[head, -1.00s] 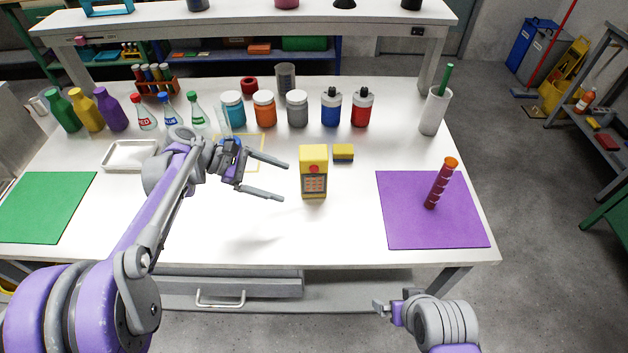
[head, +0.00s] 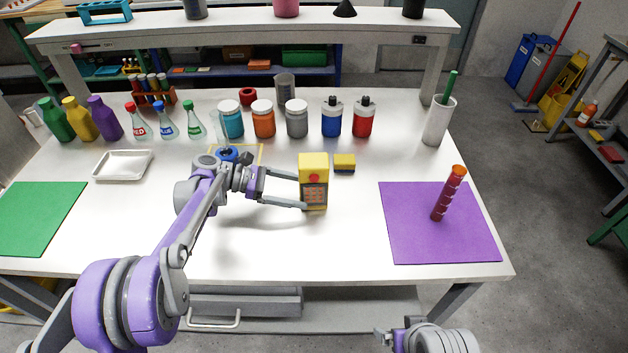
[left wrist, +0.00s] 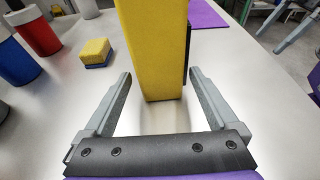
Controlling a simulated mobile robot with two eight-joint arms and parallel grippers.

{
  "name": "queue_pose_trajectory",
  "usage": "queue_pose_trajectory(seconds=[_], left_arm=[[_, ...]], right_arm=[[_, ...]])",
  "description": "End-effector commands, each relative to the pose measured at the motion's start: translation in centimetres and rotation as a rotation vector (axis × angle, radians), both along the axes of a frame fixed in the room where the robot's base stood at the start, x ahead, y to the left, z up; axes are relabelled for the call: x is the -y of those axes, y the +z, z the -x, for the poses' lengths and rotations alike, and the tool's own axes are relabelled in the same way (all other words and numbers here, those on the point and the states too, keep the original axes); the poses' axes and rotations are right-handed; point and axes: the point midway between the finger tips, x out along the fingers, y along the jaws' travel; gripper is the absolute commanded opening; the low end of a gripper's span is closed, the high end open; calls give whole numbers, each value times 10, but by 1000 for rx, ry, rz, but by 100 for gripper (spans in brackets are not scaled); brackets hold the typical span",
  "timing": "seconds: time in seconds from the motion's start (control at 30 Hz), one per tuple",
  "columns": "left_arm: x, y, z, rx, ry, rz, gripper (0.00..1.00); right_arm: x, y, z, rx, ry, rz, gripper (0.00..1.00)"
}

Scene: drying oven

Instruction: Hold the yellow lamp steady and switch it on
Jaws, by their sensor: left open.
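The yellow lamp (head: 314,181) stands upright on the white table, with a red button on its upper front and a panel of small red dots below. In the left wrist view the lamp's plain yellow side (left wrist: 155,45) rises between and just beyond the fingertips. My left gripper (head: 301,189) is open, its two fingers pointing right at the lamp; it also shows in the left wrist view (left wrist: 157,85). A gap shows between each finger and the lamp there. My right gripper (head: 382,338) is low at the bottom edge, away from the table top; its jaws are unclear.
A yellow and blue sponge (head: 344,163) lies just behind the lamp to the right. A purple mat (head: 415,225) with a red segmented stick (head: 449,193) is at the right. Several jars and bottles line the back. The table front is clear.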

Motion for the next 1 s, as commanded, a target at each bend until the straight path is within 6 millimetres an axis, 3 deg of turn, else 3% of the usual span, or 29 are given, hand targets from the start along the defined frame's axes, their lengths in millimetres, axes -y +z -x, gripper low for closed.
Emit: queue_pose_trajectory(seconds=[0.3,0.67,1.0], left_arm=[[30,-10,0,1,-1,0,93],[33,-10,0,1,0,-1,93],[33,-10,0,1,0,-1,39]], right_arm=[[0,-9,0,-3,0,0,100],[0,-10,0,-3,0,0,100],[0,-10,0,-3,0,0,100]])
